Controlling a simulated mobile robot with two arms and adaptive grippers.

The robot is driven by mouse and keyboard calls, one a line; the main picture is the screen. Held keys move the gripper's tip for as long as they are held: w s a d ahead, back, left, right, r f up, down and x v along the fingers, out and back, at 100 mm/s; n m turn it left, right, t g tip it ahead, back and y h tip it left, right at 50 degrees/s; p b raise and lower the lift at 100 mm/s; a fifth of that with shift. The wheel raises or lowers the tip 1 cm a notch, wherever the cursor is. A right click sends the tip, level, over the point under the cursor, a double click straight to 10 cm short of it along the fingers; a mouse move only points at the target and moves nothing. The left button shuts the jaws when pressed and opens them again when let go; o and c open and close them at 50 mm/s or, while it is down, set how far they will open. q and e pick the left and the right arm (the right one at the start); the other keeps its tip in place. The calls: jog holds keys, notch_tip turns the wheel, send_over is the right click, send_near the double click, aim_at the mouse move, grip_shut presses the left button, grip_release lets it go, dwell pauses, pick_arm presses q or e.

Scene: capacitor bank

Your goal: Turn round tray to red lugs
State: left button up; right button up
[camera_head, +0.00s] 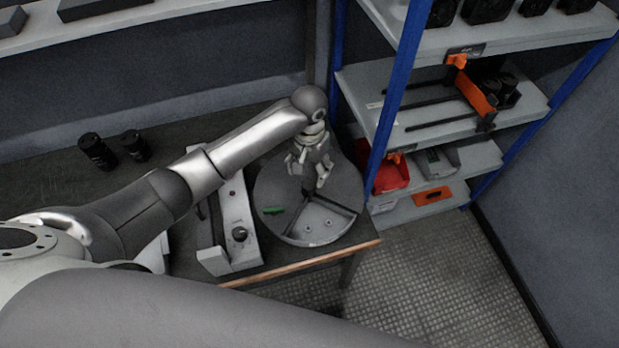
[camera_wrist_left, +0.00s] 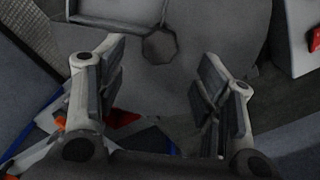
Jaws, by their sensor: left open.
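The round grey tray (camera_head: 268,187) sits on the bench, with dark raised dividers around a central hub. A green piece (camera_head: 272,210) lies in its left part, and several small pale round pieces (camera_head: 308,222) lie in its front compartment. No red lugs can be made out on it in the head view. My left gripper (camera_head: 317,184) is over the tray near the hub, pointing down, open and empty. In the left wrist view its fingers (camera_wrist_left: 158,78) are spread below the dark hub (camera_wrist_left: 160,47); contact cannot be told. My right gripper is not in view.
A grey fixture (camera_head: 237,215) stands close left of the tray. Two black cylinders (camera_head: 97,151) stand farther left on the bench. A shelf rack with blue posts (camera_head: 397,95) and a red bin (camera_head: 391,177) stands right of the tray. A red piece (camera_wrist_left: 314,39) shows in the wrist view.

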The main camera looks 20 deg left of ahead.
aim_at(309, 183)
pick_arm(q)
notch_tip(309, 183, down, 5)
jog(key=shift+r, duration=0.15)
jog(key=shift+f, duration=0.8)
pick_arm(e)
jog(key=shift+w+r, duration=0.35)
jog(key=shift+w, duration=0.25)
pick_arm(q)
jog(key=shift+c, duration=0.3)
grip_shut()
jog(key=shift+w, duration=0.1)
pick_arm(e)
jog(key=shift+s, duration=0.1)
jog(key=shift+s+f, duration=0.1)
